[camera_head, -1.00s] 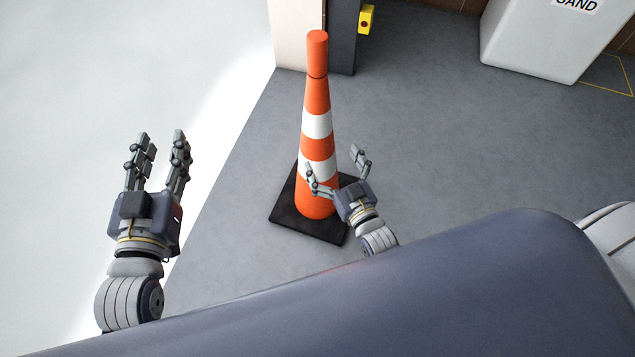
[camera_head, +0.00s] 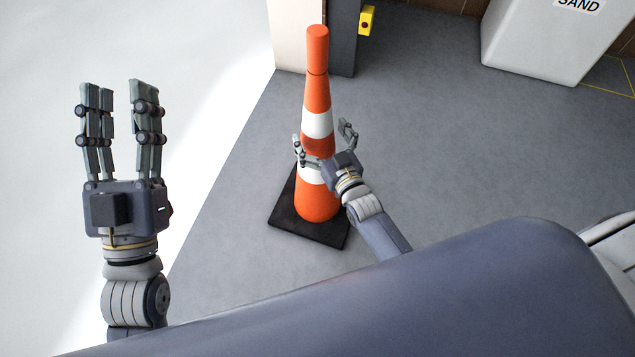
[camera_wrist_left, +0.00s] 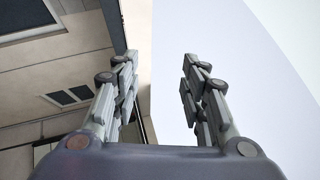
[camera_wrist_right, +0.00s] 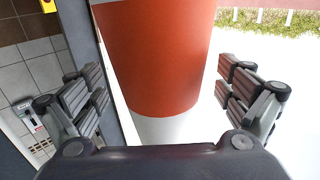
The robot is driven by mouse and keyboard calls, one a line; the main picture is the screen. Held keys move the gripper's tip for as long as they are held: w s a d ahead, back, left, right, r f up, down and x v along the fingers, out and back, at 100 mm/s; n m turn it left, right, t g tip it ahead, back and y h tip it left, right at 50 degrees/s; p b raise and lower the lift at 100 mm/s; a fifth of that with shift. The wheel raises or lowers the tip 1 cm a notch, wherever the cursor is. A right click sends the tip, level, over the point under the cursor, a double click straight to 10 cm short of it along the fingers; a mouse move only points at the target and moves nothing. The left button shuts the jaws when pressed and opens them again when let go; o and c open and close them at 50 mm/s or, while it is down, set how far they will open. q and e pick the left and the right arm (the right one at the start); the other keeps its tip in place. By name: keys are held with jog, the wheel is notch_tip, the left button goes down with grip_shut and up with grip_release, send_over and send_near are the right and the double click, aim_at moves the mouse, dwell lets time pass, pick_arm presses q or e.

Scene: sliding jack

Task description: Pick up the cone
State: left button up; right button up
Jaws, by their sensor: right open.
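The orange and white cone (camera_head: 317,92) stands upright on its black square base (camera_head: 290,228) in the middle of the head view. My right gripper (camera_head: 322,138) is open in front of the cone's middle, with a finger to each side of it in the picture. In the right wrist view, the cone's orange band (camera_wrist_right: 152,55) fills the space beyond my open right fingers (camera_wrist_right: 165,95). I cannot tell whether they touch it. My left gripper (camera_head: 120,90) is raised at the left, open and empty. The left wrist view shows its spread fingers (camera_wrist_left: 160,85) with nothing between them.
A pale wall and dark post (camera_head: 342,38) with a yellow box (camera_head: 366,19) stand behind the cone. A white sand bin (camera_head: 540,40) stands at the back right. The grey floor (camera_head: 440,130) right of the cone is clear.

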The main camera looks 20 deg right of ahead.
pick_arm(q)
jog(key=shift+s+a+r+t, duration=0.1)
jog(key=shift+s+r+t, duration=0.7)
jog(key=shift+r, duration=0.15)
pick_arm(e)
jog(key=shift+w+a, duration=0.15)
jog(key=shift+w, duration=0.55)
jog(key=shift+c, duration=0.2)
jog(key=c, duration=1.8)
jog(key=shift+w+r, duration=0.1)
jog(key=shift+r, duration=0.25)
jog(key=c, duration=0.3)
pick_arm(q)
jog(key=shift+w, duration=0.1)
pick_arm(e)
jog(key=shift+f, duration=0.1)
jog(key=shift+c, duration=0.2)
